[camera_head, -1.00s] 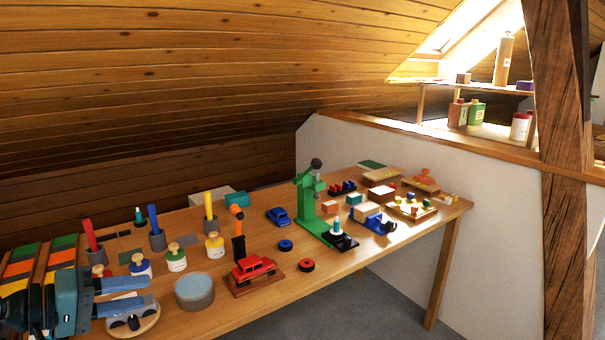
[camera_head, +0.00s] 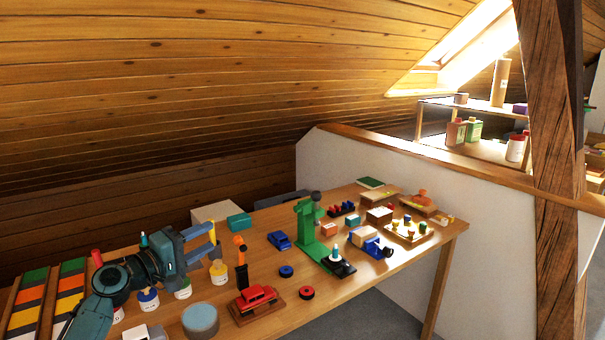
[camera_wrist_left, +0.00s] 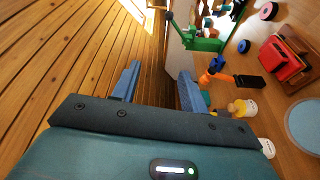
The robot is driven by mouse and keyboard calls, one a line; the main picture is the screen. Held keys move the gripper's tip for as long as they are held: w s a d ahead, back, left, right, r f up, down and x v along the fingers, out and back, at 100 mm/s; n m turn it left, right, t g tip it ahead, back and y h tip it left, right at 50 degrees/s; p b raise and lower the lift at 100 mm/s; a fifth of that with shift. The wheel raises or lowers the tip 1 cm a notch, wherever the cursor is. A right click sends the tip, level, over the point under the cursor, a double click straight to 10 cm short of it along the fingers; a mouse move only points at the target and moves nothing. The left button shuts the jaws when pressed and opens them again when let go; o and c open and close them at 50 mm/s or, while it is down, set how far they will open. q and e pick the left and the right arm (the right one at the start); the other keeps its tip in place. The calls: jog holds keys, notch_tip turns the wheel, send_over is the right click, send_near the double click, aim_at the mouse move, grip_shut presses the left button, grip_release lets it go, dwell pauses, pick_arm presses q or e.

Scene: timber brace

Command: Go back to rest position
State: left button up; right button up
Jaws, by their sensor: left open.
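My left gripper (camera_head: 206,243) is in the head view at the left of the table, raised above the row of small paint jars. Its two blue fingers are apart with nothing between them. In the left wrist view the fingers (camera_wrist_left: 157,85) are also spread and empty, with the plank wall and the table edge beyond them. The arm hides part of the jars and cups behind it. My right gripper is in neither view.
A timber post (camera_head: 553,170) stands at the right. Open air lies above the table.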

pick_arm(q)
jog(key=w+a+f+m+t+y, duration=0.2)
jog(key=w+a+m+t+y, duration=0.15)
jog(key=a+m+y, duration=0.9)
jog(key=s+d+f+g+h, duration=0.1)
jog(key=s+d+f+g, duration=0.1)
jog(key=s+d+f, duration=0.6)
jog(key=s+d+f+g+h, duration=0.2)
jog(key=s+d+f, duration=0.1)
jog(key=s+f, duration=0.8)
jog(key=s+d+f+g, duration=0.1)
jog(key=s+d+f, duration=0.1)
jog(key=s, duration=0.4)
jog(key=s+d+f+g+h, duration=0.1)
jog(key=s+d+f, duration=0.1)
jog(key=s+d, duration=0.2)
jog(key=s+d+f+n+g, duration=0.1)
jog(key=s+d+f, duration=0.1)
jog(key=s, duration=0.8)
jog(key=shift+s+d+f+h, duration=0.15)
jog(key=shift+d+f+h, duration=0.2)
jog(key=shift+d, duration=0.15)
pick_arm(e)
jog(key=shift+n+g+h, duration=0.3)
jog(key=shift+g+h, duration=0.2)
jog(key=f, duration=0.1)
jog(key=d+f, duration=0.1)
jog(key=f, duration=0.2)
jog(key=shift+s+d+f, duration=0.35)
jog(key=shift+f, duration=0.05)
